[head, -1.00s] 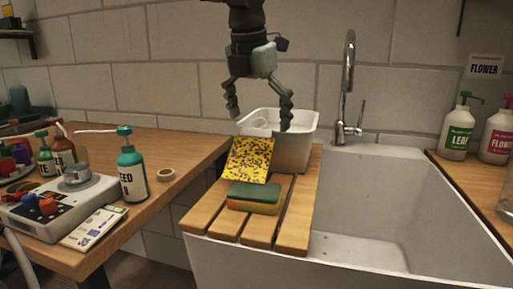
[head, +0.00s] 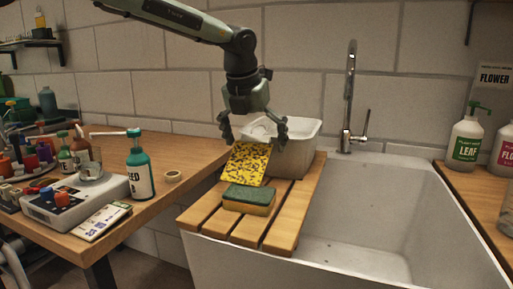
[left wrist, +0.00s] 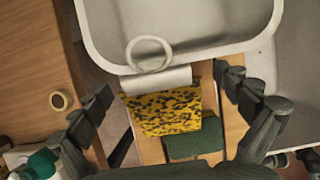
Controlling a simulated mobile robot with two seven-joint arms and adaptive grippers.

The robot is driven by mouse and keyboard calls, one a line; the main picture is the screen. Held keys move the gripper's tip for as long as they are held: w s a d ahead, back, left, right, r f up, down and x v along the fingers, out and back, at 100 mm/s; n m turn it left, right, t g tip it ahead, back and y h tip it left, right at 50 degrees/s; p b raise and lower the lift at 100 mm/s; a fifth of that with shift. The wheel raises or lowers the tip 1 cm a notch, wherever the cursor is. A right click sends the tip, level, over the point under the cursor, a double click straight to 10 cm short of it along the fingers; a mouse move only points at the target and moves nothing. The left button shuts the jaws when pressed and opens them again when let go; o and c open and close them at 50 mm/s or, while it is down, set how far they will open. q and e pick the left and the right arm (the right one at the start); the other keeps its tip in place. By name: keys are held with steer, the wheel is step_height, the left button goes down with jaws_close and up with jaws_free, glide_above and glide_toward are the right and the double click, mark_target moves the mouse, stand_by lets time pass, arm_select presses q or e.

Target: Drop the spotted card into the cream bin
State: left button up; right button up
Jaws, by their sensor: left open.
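The spotted card (head: 249,162) is yellow with dark spots. It leans tilted near the front of the cream bin (head: 297,158) on the slatted wooden board. In the left wrist view the card (left wrist: 166,112) lies below the bin's rim (left wrist: 230,47), with a pale band along its upper edge and a pale ring beside it. My left gripper (head: 254,140) is open and empty, pointing down just above the card's top edge. In the left wrist view its fingers (left wrist: 162,80) stand apart on either side of the card. My right gripper is not in view.
A green-topped sponge (head: 248,199) sits just in front of the card on the slatted board (head: 290,212). The sink (head: 365,205) and tap (head: 347,110) are to the right. The left bench holds a teal bottle (head: 139,172), a tape roll (head: 173,176) and a grey device (head: 75,205).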

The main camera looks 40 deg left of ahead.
arm_select(q)
steer(key=shift+x, duration=1.25)
steer(key=c, duration=0.9)
steer(key=shift+o, duration=0.2)
